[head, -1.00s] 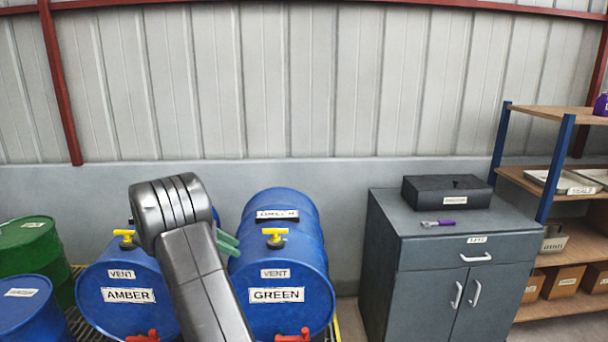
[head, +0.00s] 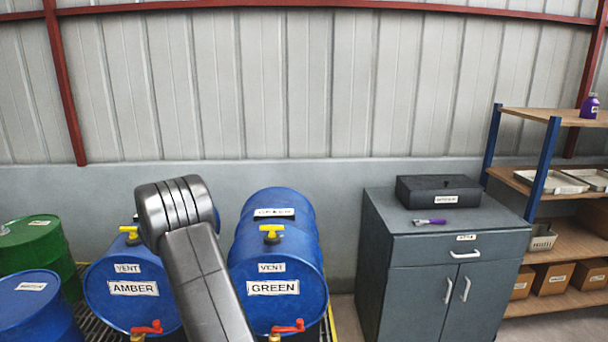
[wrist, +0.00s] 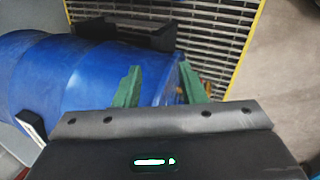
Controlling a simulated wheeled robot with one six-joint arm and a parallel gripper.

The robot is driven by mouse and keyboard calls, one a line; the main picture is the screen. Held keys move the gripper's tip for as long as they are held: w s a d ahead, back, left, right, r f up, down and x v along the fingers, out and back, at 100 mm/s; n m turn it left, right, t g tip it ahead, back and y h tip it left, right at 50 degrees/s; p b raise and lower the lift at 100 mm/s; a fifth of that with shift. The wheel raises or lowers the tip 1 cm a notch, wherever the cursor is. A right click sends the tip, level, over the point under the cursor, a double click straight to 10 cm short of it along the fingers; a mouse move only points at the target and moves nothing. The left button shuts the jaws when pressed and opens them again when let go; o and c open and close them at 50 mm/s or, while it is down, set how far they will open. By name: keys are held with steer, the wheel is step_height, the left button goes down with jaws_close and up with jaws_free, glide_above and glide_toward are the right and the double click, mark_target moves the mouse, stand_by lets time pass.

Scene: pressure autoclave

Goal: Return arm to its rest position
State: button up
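My arm (head: 198,260) rises in front of the drums in the head view, bent at its dark grey upper joint. The gripper itself is hidden behind the arm there. In the wrist view my gripper (wrist: 160,78) has two green fingers standing well apart, with nothing held between them. The end of a blue drum (wrist: 85,75) shows beyond and between the fingers. How far the drum is from them I cannot tell.
Blue drums labelled AMBER (head: 110,308) and GREEN (head: 305,268) lie below, with yellow vent taps and red-handled taps. A grating (wrist: 215,35) lies under them. A grey cabinet (head: 376,270) with a black box (head: 420,190) and shelves (head: 545,180) stand right.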

steer(key=w+a+r+m+t+y, duration=0.1)
steer(key=a+y, duration=0.1)
steer(key=w+a+r+m+t+y+p, duration=0.1)
steer(key=a+r+y, duration=0.1)
steer(key=a, duration=0.1)
steer(key=w+a+r+m+t+y, duration=0.1)
steer(key=w+a, duration=0.1)
steer(key=a, duration=0.1)
steer(key=shift+a+r+y, duration=0.1)
steer(key=shift+r+y, duration=0.05)
steer(key=shift+y, duration=0.25)
steer(key=shift+w+a+r+m+t+y+p, duration=0.25)
steer(key=shift+w+r+m+t+y+p, duration=0.05)
steer(key=shift+w+r+m, duration=0.1)
